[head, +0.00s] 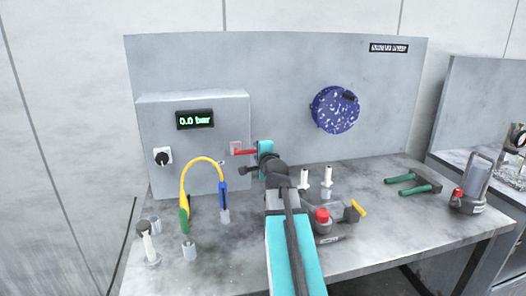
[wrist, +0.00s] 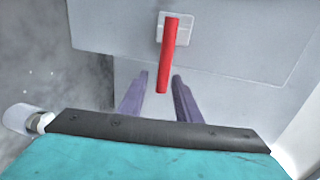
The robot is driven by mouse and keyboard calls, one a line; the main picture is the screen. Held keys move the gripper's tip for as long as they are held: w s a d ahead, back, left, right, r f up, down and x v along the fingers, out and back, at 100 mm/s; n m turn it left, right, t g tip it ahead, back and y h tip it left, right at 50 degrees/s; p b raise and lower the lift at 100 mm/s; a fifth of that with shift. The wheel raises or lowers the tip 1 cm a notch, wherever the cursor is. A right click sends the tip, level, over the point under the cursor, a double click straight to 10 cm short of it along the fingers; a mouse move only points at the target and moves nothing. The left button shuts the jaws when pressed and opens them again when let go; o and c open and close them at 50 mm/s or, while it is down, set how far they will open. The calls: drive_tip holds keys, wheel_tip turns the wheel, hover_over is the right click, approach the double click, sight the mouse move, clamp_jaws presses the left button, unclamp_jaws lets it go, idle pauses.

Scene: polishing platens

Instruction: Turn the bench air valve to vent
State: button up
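A red lever (head: 243,152) sits on a small light plate (head: 235,146) at the lower right of the grey control box (head: 205,108). In the head view it lies about level. In the wrist view the red lever (wrist: 168,60) extends from its plate (wrist: 178,26) toward my gripper (wrist: 158,88). My gripper's two fingers are apart, with the lever's free end in line with the gap. I cannot tell whether they touch it. In the head view my gripper (head: 247,169) is beside the lever, its fingers hard to make out.
A black knob (head: 162,157) is on the box. A red-capped fitting with a yellow handle (head: 359,208), white-topped posts (head: 304,178) and green-handled pliers (head: 415,184) are on the bench. A blue disc (head: 335,110) hangs behind.

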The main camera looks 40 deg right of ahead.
drive_tip(key=shift+w, duration=0.1)
idle(0.3)
drive_tip(key=b+v, duration=0.3)
drive_tip(key=v, duration=0.3)
idle(0.3)
drive_tip(key=shift+s+a+b, duration=0.2)
drive_tip(key=shift+s+b, duration=0.15)
drive_tip(key=shift+b, duration=0.75)
drive_tip(key=b+v, duration=0.7)
drive_tip(key=b, duration=0.3)
